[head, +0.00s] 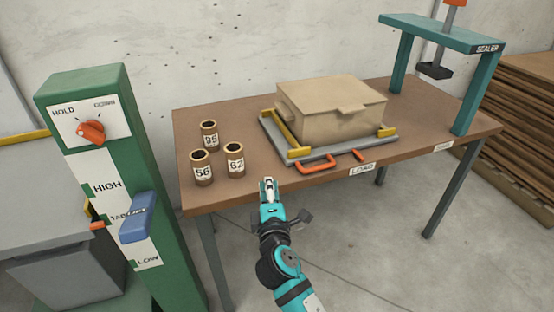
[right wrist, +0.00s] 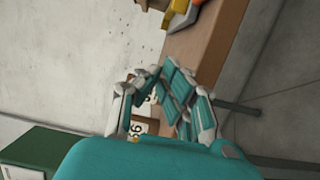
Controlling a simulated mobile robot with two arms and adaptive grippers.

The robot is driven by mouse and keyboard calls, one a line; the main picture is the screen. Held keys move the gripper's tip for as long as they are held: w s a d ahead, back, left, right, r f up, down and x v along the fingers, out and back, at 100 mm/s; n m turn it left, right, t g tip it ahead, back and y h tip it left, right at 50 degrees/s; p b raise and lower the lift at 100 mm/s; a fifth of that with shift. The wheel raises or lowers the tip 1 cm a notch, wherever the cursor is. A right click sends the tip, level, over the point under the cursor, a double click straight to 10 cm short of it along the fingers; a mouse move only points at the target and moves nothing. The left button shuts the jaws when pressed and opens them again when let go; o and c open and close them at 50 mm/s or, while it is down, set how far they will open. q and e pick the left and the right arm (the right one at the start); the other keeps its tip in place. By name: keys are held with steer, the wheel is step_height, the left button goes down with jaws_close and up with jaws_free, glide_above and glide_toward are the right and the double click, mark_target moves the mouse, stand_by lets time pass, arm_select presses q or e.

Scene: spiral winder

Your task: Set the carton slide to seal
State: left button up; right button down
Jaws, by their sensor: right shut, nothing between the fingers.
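The closed cardboard carton (head: 330,110) sits on a grey slide tray (head: 285,150) with yellow corner guides. The slide stands at the left-middle of the table, above the LOAD label (head: 362,169) on the front edge. A second label (head: 443,146) farther right is too small to read. The teal SEALER frame (head: 485,85) stands at the table's right end, apart from the slide. My right gripper (head: 268,186) is shut and empty in front of the table edge, left of the handles; it also shows in the right wrist view (right wrist: 153,78). My left gripper is out of view.
Three numbered brown spools (head: 202,168) stand at the table's left. A green post (head: 110,160) at the left carries an orange HOLD/DOWN knob (head: 91,132) and a blue slider (head: 137,217). Stacked brown sheets (head: 520,110) lie at right. The tabletop between slide and sealer is clear.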

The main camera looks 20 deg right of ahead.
steer(key=shift+w, duration=0.1)
steer(key=x, duration=1)
steer(key=shift+w+b, duration=0.15)
steer(key=shift+b, duration=0.2)
steer(key=d, duration=0.2)
steer(key=shift+d+p, duration=0.35)
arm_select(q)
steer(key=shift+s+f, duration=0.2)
arm_select(e)
steer(key=shift+d, duration=0.6)
